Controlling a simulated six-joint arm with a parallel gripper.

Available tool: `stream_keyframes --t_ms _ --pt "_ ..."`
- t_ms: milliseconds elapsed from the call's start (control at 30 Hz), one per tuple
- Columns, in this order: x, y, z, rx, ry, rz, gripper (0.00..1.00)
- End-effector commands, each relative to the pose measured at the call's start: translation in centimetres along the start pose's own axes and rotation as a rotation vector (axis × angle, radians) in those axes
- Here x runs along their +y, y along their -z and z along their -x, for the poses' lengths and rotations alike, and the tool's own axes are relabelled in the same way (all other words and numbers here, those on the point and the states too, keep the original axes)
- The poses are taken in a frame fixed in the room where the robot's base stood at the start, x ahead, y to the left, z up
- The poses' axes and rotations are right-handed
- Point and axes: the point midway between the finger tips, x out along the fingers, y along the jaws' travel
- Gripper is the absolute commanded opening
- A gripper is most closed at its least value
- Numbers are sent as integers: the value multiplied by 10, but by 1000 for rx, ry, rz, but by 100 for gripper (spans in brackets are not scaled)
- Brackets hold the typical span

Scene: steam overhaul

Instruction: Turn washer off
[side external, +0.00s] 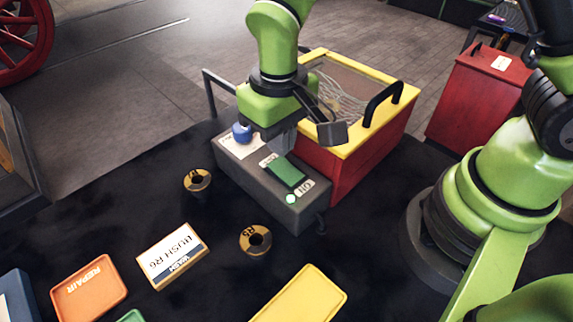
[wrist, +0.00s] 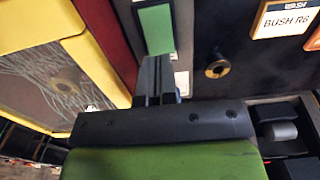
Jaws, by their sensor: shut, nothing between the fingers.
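The washer is a red box with a yellow-framed clear lid (side external: 344,151) and a grey control panel (side external: 240,178) on its front. On the panel is a green rocker switch (side external: 284,173), with an ON label (side external: 305,188) at its right end and a label too small to read at its left end. A small green lamp (side external: 291,199) glows near the ON label. My gripper (side external: 277,151) is shut and empty, pointing down at the switch's left end; I cannot tell whether it touches. In the wrist view the fingertips (wrist: 157,62) are just below the green switch (wrist: 157,28).
A blue knob (side external: 241,132) stands on the panel left of my gripper. A black lid handle (side external: 383,100) rises to the right. Ring bushes (side external: 255,240), a BUSH R6 card (side external: 172,256), an orange REPAIR tray (side external: 88,290) and a yellow tray (side external: 300,296) lie on the dark table in front.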

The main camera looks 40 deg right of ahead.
Motion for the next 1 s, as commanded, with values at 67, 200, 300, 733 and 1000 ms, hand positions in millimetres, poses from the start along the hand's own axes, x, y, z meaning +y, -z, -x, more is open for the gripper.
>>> stream_keyframes --t_ms 67,200,300,733,1000 --pt "0 0 0 0 0 0 0" --pt "0 0 -2 -1 0 0 0" --pt "0 0 -4 -1 0 0 0" --pt "0 0 -10 -1 0 0 0" --pt "0 0 -14 0 0 0 0"
